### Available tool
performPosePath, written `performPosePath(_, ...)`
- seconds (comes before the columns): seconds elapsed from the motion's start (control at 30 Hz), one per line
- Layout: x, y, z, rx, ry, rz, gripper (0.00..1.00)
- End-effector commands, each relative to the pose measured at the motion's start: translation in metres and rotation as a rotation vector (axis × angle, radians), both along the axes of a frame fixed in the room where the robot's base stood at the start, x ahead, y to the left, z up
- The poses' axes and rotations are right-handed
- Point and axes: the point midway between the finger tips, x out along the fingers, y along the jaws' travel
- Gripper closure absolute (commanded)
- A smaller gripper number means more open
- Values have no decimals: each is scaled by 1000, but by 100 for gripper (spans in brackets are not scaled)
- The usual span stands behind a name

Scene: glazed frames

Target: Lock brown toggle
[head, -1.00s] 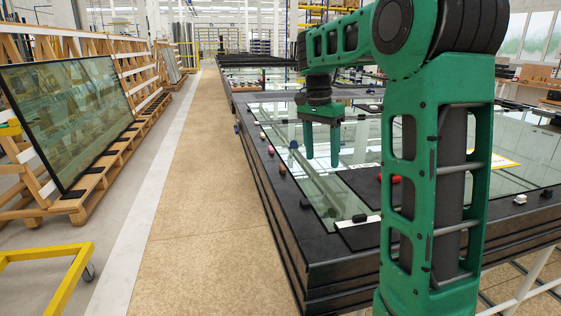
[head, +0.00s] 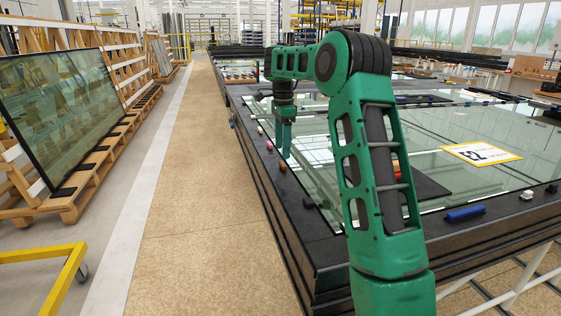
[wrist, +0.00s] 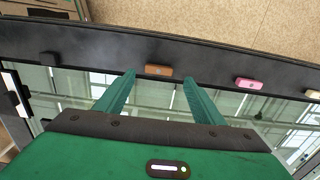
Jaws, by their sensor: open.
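The brown toggle (wrist: 158,70) lies on the black table rim (wrist: 205,64) near the top middle of the wrist view, just beyond and between my fingertips. My gripper (wrist: 159,78) is open with nothing between its green fingers. In the head view the brown toggle (head: 283,167) is a small block on the left rim of the glass table. My gripper (head: 286,154) points down over the glass edge close beside it. I cannot tell whether the fingers touch the toggle.
A blue block (head: 465,214) and a yellow-edged sign (head: 481,154) are at the table's right. The aisle (head: 190,180) is clear.

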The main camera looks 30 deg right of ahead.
Motion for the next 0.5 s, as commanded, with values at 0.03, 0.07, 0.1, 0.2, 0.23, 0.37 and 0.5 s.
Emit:
performPosePath(0.03,-1,-2,-10,1,3,-3,38)
performPosePath(0.07,-1,-2,-15,1,3,-3,38)
performPosePath(0.1,-1,-2,-21,1,3,-2,38)
performPosePath(0.2,-1,-2,-35,1,2,-2,38)
performPosePath(0.23,-1,-1,-39,2,3,-2,38)
performPosePath(0.37,-1,-2,-50,0,1,-3,38)
performPosePath(0.5,-1,-1,-54,0,0,-2,38)
